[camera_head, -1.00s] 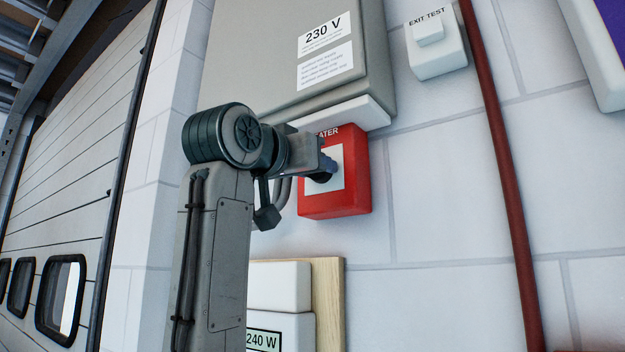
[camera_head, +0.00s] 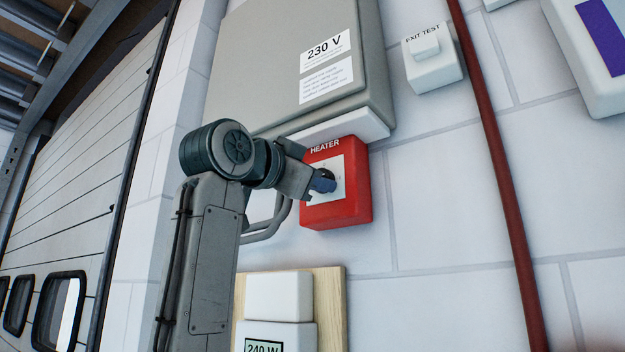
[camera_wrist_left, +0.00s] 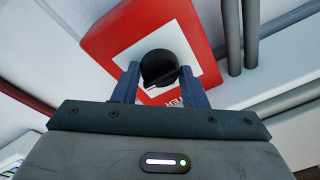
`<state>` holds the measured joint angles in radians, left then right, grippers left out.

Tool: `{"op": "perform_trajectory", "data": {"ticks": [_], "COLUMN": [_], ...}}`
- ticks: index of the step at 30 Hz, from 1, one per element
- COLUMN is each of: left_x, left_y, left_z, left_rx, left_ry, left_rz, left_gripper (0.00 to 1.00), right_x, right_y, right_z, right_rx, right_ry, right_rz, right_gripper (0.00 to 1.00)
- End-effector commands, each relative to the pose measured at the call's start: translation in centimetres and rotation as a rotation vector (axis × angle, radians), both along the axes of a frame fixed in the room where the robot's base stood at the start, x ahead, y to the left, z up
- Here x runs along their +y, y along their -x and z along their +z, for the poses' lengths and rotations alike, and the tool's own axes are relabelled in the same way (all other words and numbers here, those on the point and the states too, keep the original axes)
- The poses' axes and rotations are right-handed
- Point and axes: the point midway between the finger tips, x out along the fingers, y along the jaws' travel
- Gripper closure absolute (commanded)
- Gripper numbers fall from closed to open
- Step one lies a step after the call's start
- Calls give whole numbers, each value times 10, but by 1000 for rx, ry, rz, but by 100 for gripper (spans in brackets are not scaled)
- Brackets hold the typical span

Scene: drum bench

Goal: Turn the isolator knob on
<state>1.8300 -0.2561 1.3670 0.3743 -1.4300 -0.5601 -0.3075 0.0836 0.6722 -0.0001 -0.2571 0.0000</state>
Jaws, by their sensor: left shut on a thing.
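The isolator is a red box (camera_head: 361,190) labelled HEATER on the wall, with a white front plate. Its black knob (camera_wrist_left: 159,69) shows between my fingers in the left wrist view, with a pale line on its face. In the head view the knob is mostly hidden behind my fingers. My left gripper (camera_head: 323,181) is at the front of the box, its blue-grey fingers on either side of the knob. It also shows in the left wrist view (camera_wrist_left: 158,84), shut on the knob. My right gripper is not in view.
A grey 230 V cabinet (camera_head: 240,70) hangs just above the red box. An EXIT TEST switch (camera_head: 432,65) and a dark red pipe (camera_head: 497,150) are to the right. A wooden board (camera_head: 328,310) with a 240 W display unit (camera_head: 275,338) is below.

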Motion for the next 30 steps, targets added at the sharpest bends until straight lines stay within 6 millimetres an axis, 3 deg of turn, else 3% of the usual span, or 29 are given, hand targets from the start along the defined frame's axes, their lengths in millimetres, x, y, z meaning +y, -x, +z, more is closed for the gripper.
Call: {"op": "perform_trajectory", "data": {"ticks": [12, 13, 16, 25, 30], "left_x": [0, 0, 0, 1, 13], "left_y": [0, 0, 0, 2, 16], "left_z": [1, 1, 1, 0, -6], "left_rx": [-6, -6, -5, -5, -8], "left_ry": [-7, -7, -6, -5, -4], "left_rz": [1, 1, 1, 1, 1], "left_gripper": [84, 57, 40, 40, 40], "right_x": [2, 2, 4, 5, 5], "right_y": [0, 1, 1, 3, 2], "right_z": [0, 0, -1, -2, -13], "right_rx": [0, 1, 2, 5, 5], "right_ry": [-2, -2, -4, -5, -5], "right_rz": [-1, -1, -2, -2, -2], "right_gripper": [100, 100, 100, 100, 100]}}
